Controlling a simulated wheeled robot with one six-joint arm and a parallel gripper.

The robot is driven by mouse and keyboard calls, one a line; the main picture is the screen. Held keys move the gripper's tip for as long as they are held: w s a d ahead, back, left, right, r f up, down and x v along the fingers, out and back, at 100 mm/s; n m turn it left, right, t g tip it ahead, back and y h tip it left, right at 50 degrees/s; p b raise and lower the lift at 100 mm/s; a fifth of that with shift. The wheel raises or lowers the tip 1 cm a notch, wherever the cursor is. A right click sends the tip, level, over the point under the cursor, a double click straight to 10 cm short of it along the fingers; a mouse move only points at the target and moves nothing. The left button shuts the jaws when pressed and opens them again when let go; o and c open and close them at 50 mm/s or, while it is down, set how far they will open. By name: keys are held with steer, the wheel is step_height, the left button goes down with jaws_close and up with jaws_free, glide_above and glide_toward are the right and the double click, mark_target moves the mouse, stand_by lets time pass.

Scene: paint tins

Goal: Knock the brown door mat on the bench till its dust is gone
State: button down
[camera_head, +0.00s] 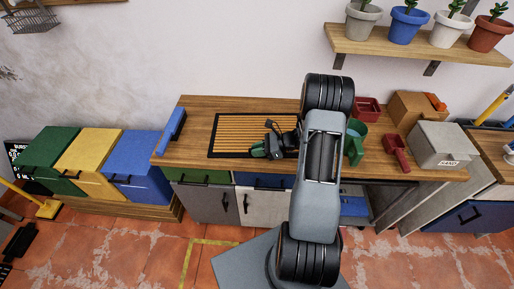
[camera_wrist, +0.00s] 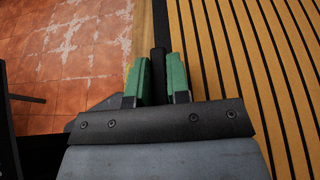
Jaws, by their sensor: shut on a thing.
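A tan-brown slatted mat (camera_head: 235,133) with black stripes and a black border lies flat on the wooden bench (camera_head: 190,150); its stripes fill the right of the wrist view (camera_wrist: 240,60). I cannot make out dust on it. My gripper (camera_head: 265,150) is at the mat's front edge, towards its right end. In the wrist view its green fingers (camera_wrist: 158,80) are shut on a narrow dark bar (camera_wrist: 158,62) beside the mat's border. I cannot tell whether this bar is part of the mat. My arm hides the bench to the right of the mat.
A blue object (camera_head: 172,130) lies at the bench's left end. A green tin (camera_head: 354,145), red containers (camera_head: 367,108), a cardboard box (camera_head: 418,106) and a grey box (camera_head: 440,145) stand to the right. A shelf with potted plants (camera_head: 425,45) hangs above. The bench's front edge is close.

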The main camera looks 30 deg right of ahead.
steer(key=c, duration=1)
jaws_free()
steer(key=b+v, duration=0.1)
steer(key=v, duration=1.2)
steer(key=shift+s+d+b, duration=0.2)
steer(key=shift+d+b, duration=0.15)
steer(key=shift+d, duration=0.05)
steer(key=shift+a, duration=0.1)
